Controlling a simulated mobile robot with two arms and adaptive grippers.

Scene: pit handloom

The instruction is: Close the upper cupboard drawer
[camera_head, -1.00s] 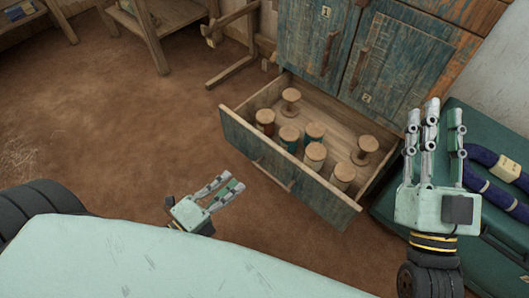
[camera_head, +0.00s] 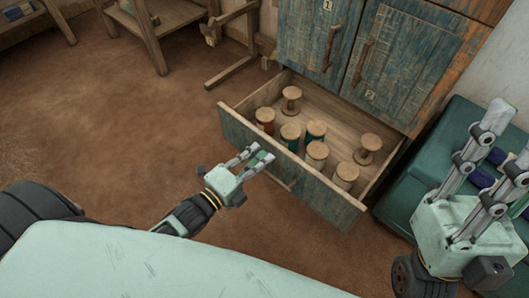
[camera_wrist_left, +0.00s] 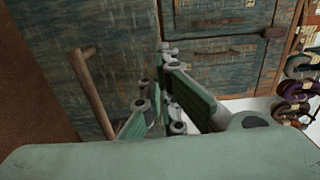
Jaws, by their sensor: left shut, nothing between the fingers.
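The drawer (camera_head: 318,192) below the cupboard doors is pulled out. It has a worn blue-green front and holds several wooden spools (camera_head: 289,133), some with coloured thread. My left gripper (camera_head: 258,157) is shut and empty, in front of the drawer front near its middle and overlapping it in the picture; I cannot tell whether they touch. The left wrist view shows its fingers (camera_wrist_left: 165,100) before blue-green wood panels, with a wooden bar handle (camera_wrist_left: 92,92) to their left. My right gripper (camera_head: 510,135) has its fingers apart and empty, at the lower right.
The cupboard doors (camera_head: 405,65) above the drawer are shut. A green chest (camera_head: 405,195) stands right of the drawer, with dark blue rolls on it. Wooden stands (camera_head: 160,35) are at the back left. The brown floor left of the drawer is clear.

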